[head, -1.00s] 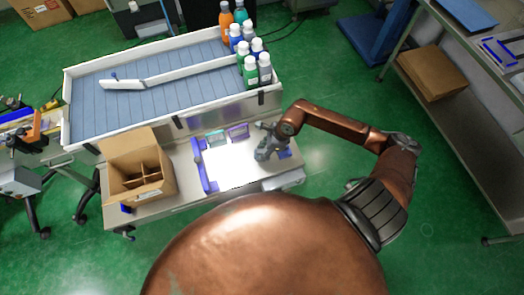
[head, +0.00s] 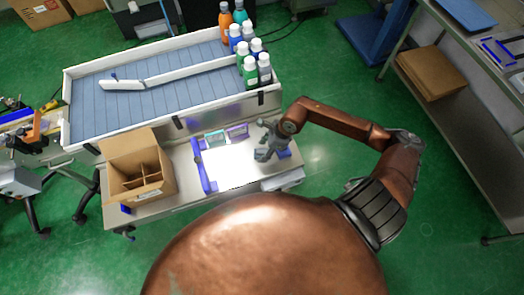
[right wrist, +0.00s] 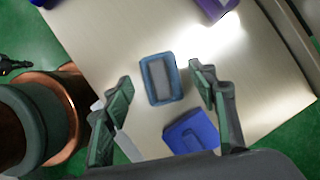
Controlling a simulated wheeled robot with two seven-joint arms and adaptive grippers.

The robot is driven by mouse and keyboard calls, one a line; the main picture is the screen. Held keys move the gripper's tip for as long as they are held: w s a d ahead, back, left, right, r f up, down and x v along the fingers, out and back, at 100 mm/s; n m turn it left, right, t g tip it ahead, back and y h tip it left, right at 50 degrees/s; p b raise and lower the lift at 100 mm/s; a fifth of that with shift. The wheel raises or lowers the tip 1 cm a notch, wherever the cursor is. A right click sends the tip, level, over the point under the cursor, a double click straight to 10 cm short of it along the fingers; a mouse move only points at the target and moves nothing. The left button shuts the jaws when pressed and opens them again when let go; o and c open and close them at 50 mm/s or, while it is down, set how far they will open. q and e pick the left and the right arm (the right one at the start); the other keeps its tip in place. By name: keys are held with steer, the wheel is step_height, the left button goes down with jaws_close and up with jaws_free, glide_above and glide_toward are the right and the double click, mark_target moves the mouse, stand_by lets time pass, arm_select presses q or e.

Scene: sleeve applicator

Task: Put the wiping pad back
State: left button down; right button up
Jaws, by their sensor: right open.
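A small block with a blue-grey rim and a grey middle (right wrist: 161,79), which looks like the wiping pad, lies on the pale bench top in the right wrist view. My right gripper (right wrist: 160,76) is open, with one finger on each side of the block and visible gaps between. In the head view my right gripper (head: 263,154) is over the bench's right part and hides the block. A plain blue piece (right wrist: 192,132) lies close beside the block; it also shows in the head view (head: 284,154). My left gripper is not in view.
A blue upright frame (head: 203,165) stands left on the bench (head: 180,200), beside a cardboard box with dividers (head: 139,187). Teal (head: 215,138) and purple (head: 237,132) items lie at the back. Behind is a conveyor (head: 170,75) with several bottles at its right end.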

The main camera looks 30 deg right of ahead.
steer(key=v, duration=1)
steer(key=shift+r+p, duration=0.2)
steer(key=shift+p, duration=0.2)
